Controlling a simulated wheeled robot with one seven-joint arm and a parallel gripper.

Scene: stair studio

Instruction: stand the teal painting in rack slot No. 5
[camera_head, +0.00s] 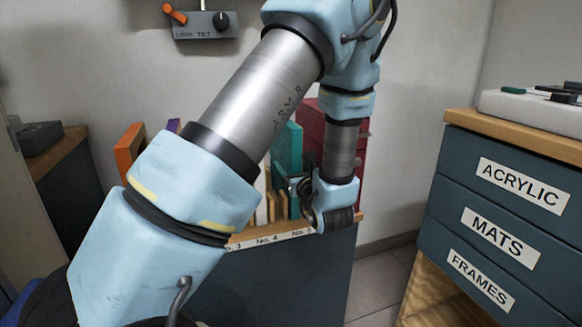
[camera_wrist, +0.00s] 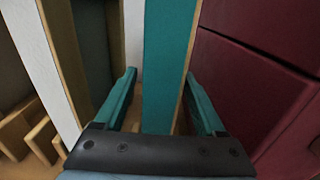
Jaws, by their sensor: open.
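The teal painting (camera_head: 289,148) stands upright at the rack (camera_head: 285,238), its upper part showing behind my arm. The rack's front strip reads No. 3, No. 4 and a partly covered No. 5. I cannot tell which slot the painting is in, as its lower end is hidden. In the wrist view its teal edge (camera_wrist: 168,50) runs upright between the fingers of my gripper (camera_wrist: 160,76). The fingers are open, one on each side of it, with visible gaps. In the head view my wrist hides most of the gripper.
A dark red upright thing (camera_wrist: 255,85) stands close to the right finger. A pale wood-edged panel (camera_wrist: 45,45) is at left. Orange (camera_head: 128,150) and purple pieces stand further left in the rack. A labelled drawer cabinet (camera_head: 505,205) is at right, with floor between.

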